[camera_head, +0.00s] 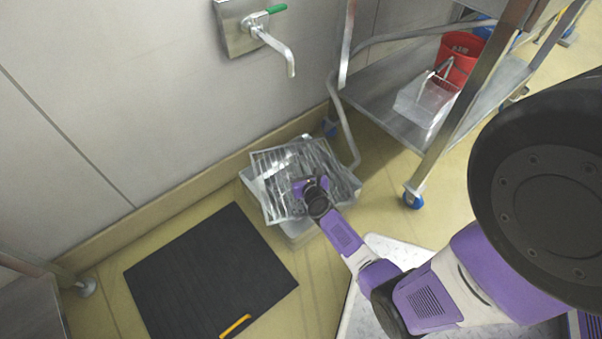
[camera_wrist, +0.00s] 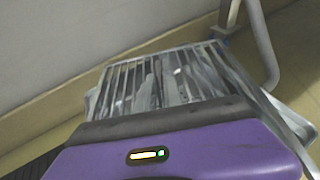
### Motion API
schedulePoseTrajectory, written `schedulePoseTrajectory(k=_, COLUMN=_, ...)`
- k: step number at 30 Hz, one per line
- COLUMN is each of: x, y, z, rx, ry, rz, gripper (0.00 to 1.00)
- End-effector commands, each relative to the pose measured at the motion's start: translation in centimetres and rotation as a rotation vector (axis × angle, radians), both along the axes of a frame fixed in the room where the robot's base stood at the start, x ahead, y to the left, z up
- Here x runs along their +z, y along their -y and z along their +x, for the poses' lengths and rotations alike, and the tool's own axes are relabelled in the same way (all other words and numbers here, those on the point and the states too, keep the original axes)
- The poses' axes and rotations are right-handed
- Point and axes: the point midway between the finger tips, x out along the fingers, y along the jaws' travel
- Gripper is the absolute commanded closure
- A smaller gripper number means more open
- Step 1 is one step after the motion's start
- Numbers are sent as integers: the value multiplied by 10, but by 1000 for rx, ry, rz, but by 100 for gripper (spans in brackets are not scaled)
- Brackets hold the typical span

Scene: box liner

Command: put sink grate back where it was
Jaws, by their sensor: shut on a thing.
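The metal sink grate (camera_head: 283,163) is a slatted silver frame lying tilted over the top of a pale floor basin (camera_head: 296,231) under the wall tap. My gripper (camera_head: 300,187) is shut on the near edge of the grate. In the wrist view the grate (camera_wrist: 125,80) stretches out ahead of my purple gripper body, and the basin rim (camera_wrist: 292,122) shows at the right. The grate looks turned a little relative to the basin. I cannot tell whether it touches the rim. My fingertips are mostly hidden.
A black mat (camera_head: 210,275) with a yellow strip lies on the floor at the left. A wall tap (camera_head: 275,42) with a green handle is above the basin. A wheeled metal cart (camera_head: 390,105) at the right carries a clear container (camera_head: 425,101) and a red bucket (camera_head: 462,55).

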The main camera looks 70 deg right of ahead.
Motion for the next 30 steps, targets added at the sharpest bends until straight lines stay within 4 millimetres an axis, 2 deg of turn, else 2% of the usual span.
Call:
schedulePoseTrajectory(k=8, x=1, y=1, z=1, rx=-1, ry=3, rz=-4, gripper=100)
schedulePoseTrajectory(k=26, x=-11, y=1, z=1, rx=0, ry=4, rz=-4, gripper=100)
schedulePoseTrajectory(k=27, x=-13, y=0, z=0, rx=0, ry=1, rz=0, gripper=85)
schedulePoseTrajectory(k=30, x=-13, y=0, z=0, rx=0, ry=1, rz=0, gripper=68)
